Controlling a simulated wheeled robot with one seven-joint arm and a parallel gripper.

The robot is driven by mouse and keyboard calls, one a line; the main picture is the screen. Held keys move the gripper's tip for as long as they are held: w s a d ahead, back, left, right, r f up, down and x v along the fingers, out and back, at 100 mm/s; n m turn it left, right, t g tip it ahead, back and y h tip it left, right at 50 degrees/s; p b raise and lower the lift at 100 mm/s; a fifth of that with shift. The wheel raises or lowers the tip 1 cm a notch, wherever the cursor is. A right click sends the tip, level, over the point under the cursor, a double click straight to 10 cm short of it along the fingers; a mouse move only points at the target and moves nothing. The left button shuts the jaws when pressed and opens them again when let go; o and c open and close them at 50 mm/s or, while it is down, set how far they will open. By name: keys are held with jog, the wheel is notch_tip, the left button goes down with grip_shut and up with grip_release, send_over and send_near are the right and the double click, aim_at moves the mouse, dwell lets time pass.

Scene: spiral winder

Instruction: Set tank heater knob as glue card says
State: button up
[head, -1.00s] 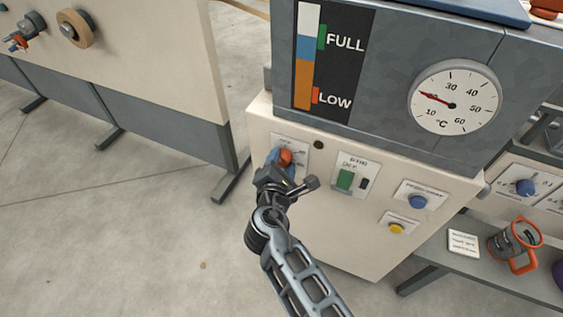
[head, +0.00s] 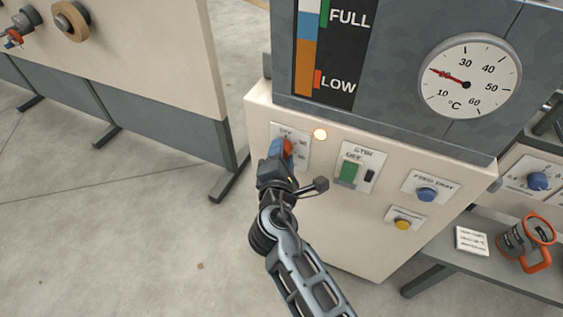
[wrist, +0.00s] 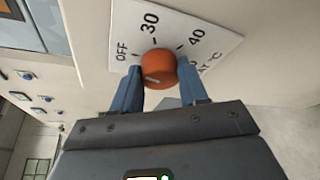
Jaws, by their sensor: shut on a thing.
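The orange heater knob (wrist: 158,70) sits on a white plate (wrist: 205,28) marked OFF, 30 and 40, with further marks partly hidden behind my gripper. My gripper (wrist: 160,90) has its two blue fingers closed on either side of the knob. The knob's pale line shows, but I cannot tell which mark it is set to. In the head view, the knob (head: 287,147) is at the left of the cream panel. A small lamp (head: 320,134) by its plate glows. A white card (head: 471,240) lies on the right shelf, its writing too small to read.
The tank above carries a level strip (head: 308,50) and a round °C dial (head: 468,77) with its needle near 20. Right of the knob are a green switch (head: 349,172), a blue knob (head: 426,194) and a yellow button (head: 403,224).

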jog(key=m+t+b, duration=0.1)
jog(key=m+b, duration=0.1)
jog(key=b, duration=0.4)
jog(key=m+t+b, duration=0.1)
jog(key=m+b, duration=0.2)
jog(key=b, duration=0.2)
jog(key=f+m+t+b, duration=0.1)
jog(key=m+b, duration=0.1)
jog(key=b, duration=0.4)
jog(key=shift+d+m+y+b, duration=0.15)
jog(key=shift+m+y+b, duration=0.15)
jog(key=shift+m, duration=0.1)
jog(key=o, duration=1.1)
jog(key=shift+r, duration=0.1)
jog(key=shift+c, duration=0.2)
jog(key=s, duration=0.7)
jog(key=shift+s+f+p, duration=0.3)
jog(key=shift+s+f, duration=0.05)
jog(key=shift+f, duration=0.05)
